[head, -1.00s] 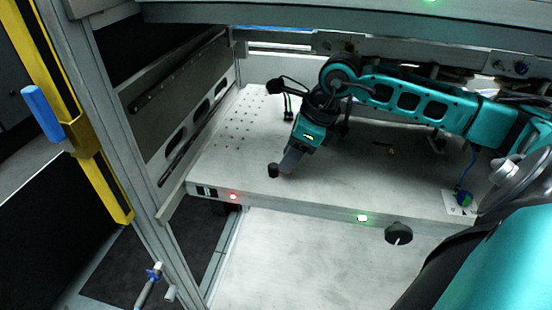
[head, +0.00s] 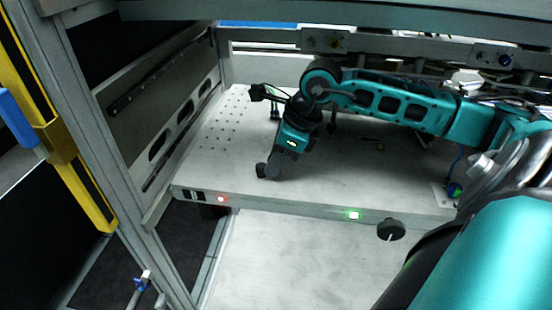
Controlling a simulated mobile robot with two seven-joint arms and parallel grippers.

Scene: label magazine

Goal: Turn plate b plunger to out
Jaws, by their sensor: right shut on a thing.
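A small black knob (head: 261,170), which I take to be the plate b plunger, stands near the front edge of the pale plate (head: 330,185) in the head view. My right gripper (head: 266,171) reaches down to it from the arm at the right and is shut on it. The fingers partly cover the knob, so its turn position cannot be read. My left gripper is not in view.
A perforated area (head: 222,122) lies on the plate's left. A grey frame post (head: 92,160) stands left. The plate's front middle is clear.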

